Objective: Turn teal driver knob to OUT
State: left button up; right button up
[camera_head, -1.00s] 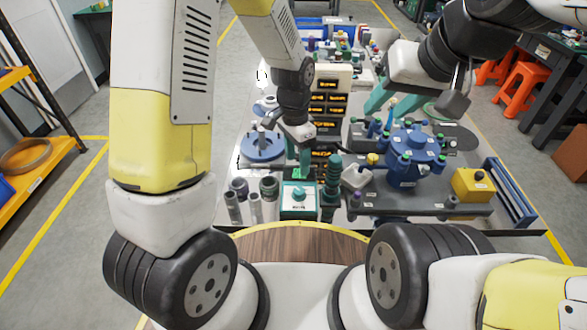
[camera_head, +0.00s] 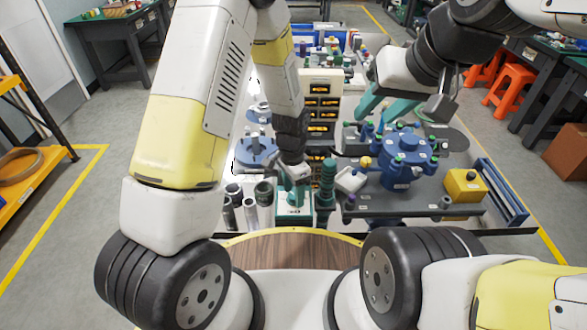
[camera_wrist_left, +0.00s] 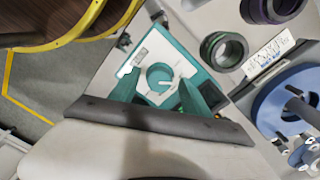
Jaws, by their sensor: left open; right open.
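The teal driver box (camera_head: 294,211) with a white top plate stands at the front of the bench. In the left wrist view, its round teal knob (camera_wrist_left: 159,77) sits in the middle of the plate with a pale mark across it; the lettering is too small to read. My left gripper (camera_head: 296,195) is directly above the box and hides most of the knob in the head view. In the wrist view its teal fingers (camera_wrist_left: 160,86) are open, one on each side of the knob; contact cannot be told. My right gripper (camera_head: 384,108) is open and empty, above the right back of the bench.
Grey cylinders (camera_head: 249,213) stand left of the box, and a dark green ringed column (camera_head: 326,180) stands close on its right. A blue multi-port fixture (camera_head: 401,160) and a yellow box (camera_head: 465,185) lie further right. A display panel (camera_head: 320,90) rises behind.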

pick_arm(q)
jog(key=shift+c, duration=0.2)
grip_shut()
jog(key=n, duration=0.4)
jog(key=shift+n, duration=1.9)
jog(key=shift+o, duration=0.2)
grip_release()
